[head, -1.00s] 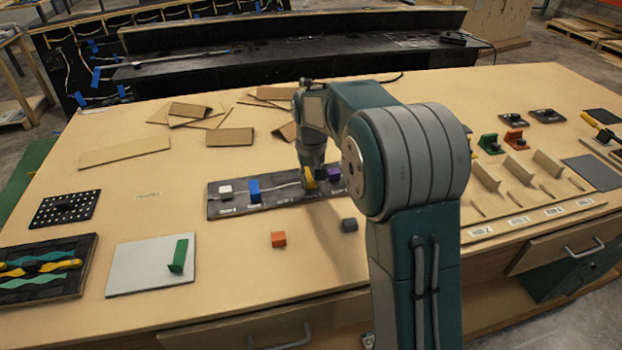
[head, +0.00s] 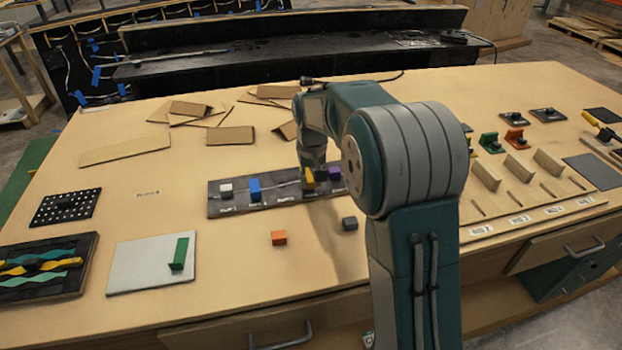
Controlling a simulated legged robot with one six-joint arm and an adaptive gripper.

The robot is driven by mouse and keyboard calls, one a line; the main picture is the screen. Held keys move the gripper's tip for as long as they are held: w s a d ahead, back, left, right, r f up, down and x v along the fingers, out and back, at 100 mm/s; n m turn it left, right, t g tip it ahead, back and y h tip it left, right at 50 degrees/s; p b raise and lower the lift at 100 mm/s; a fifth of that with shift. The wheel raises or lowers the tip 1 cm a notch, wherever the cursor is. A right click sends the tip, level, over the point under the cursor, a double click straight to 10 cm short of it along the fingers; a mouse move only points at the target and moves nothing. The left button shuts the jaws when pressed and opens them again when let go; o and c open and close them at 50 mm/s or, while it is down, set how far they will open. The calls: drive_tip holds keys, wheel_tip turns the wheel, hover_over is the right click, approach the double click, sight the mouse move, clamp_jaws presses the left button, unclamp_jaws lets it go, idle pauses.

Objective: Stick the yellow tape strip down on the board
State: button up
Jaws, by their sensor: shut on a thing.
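A long dark board (head: 228,208) lies flat near the middle of the table. On it are a white block (head: 226,190), a blue piece (head: 254,189) and a purple piece (head: 334,173), with a pale line running along it. The yellow piece (head: 308,182), which I take as the tape strip, stands at the board's right half. My gripper (head: 312,168) points down over it and is shut on it. The fingertips are small and partly hidden, and I cannot tell whether the yellow piece touches the board.
An orange cube (head: 279,238) and a grey cube (head: 350,223) lie in front of the board. A pale panel with a green piece (head: 179,253) and a tray of wavy strips (head: 40,268) are at left. Cardboard pieces (head: 230,135) lie behind. My arm hides the board's right end.

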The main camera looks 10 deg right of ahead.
drive_tip(key=shift+f, duration=0.4)
idle(0.8)
drive_tip(key=o, duration=0.8)
drive_tip(key=shift+o, duration=0.2)
wheel_tip(320, 180, up, 12)
drive_tip(key=s+r+t, duration=0.2)
drive_tip(key=s+r, duration=0.2)
drive_tip(key=s, duration=0.4)
drive_tip(key=s+f+t, duration=0.1)
drive_tip(key=s+f, duration=0.1)
drive_tip(key=s, duration=0.9)
drive_tip(key=s+f+t, duration=0.2)
drive_tip(key=s, duration=0.9)
drive_tip(key=shift+t, duration=0.3)
